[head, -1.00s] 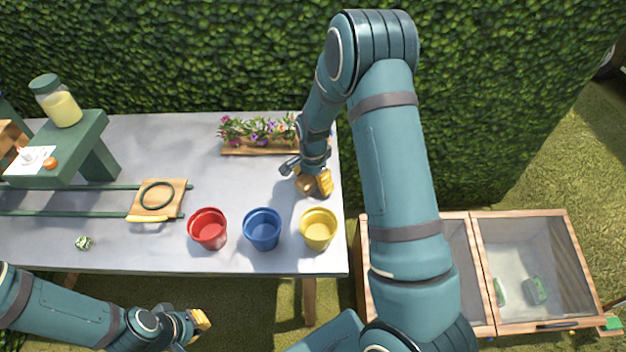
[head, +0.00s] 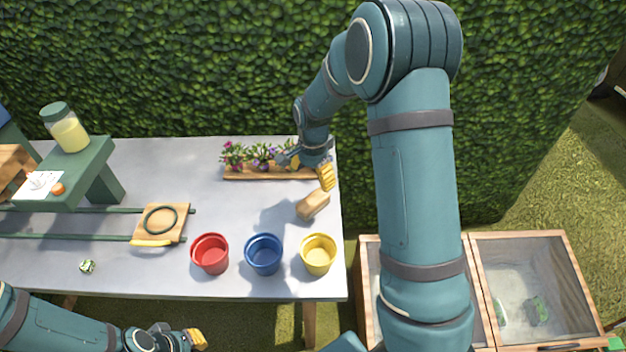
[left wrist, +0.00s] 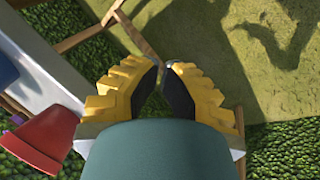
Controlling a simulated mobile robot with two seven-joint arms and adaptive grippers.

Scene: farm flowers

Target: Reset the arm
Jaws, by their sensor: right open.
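My right gripper (head: 308,171) is open and empty in the head view. It is above the back right of the table, close to the flower planter. A tan wooden block (head: 313,205) lies on the table just below and in front of it, apart from its fingers. My left gripper (head: 195,339) is low at the front, off the table's front edge. In the left wrist view, its yellow fingers (left wrist: 163,78) have a narrow gap between them and nothing visible in it.
Red (head: 210,254), blue (head: 263,254) and yellow (head: 318,254) pots stand along the table's (head: 230,205) front. A flower planter (head: 265,173) is at the back. A wooden board (head: 150,222) and a green stand (head: 75,165) are left. A wood-framed box (head: 535,285) stands right.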

